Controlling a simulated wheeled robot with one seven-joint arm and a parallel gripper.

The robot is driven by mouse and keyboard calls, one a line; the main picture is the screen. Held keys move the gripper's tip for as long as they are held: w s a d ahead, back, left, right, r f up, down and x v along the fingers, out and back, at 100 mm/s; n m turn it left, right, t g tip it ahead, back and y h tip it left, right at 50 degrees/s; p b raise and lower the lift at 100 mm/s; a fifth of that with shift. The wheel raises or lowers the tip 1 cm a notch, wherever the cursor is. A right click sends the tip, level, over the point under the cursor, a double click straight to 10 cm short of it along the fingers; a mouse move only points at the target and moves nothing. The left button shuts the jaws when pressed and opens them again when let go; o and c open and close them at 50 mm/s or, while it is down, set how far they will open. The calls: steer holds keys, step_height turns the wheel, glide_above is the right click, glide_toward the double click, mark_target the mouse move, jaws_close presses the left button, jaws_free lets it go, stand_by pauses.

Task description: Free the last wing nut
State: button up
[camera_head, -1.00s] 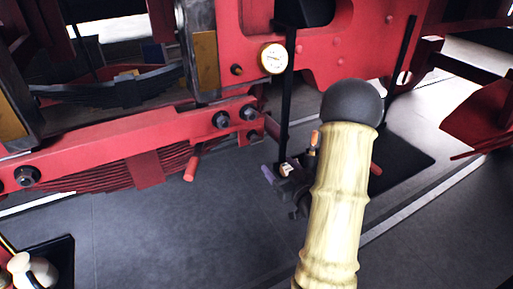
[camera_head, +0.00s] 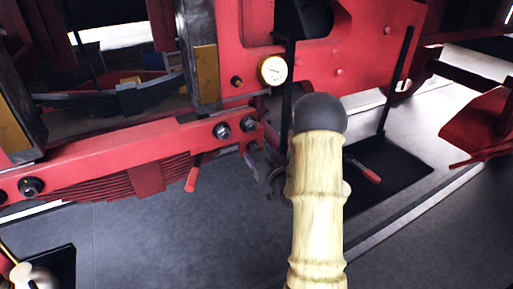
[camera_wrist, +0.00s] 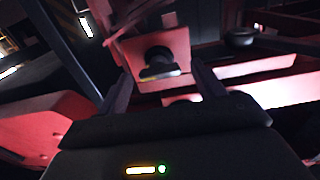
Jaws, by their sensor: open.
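In the wrist view, a dark rounded fastener with a pale, yellowish bar, which looks like the wing nut (camera_wrist: 158,71), sits on a red plate (camera_wrist: 178,50). My gripper (camera_wrist: 162,80) is open, with its two dark fingers on either side of the fastener. I cannot tell whether they touch it. In the head view, my gripper (camera_head: 257,160) is close below the right end of the red beam (camera_head: 110,146). My pale arm hides part of it, and the wing nut cannot be made out there.
A red-handled tool (camera_head: 366,171) lies on a dark mat (camera_head: 405,165) at right. The grey floor (camera_head: 150,235) in front is clear.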

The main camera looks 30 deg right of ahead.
mark_target(256, 150)
steer(key=shift+w, duration=1.25)
steer(key=c, duration=1)
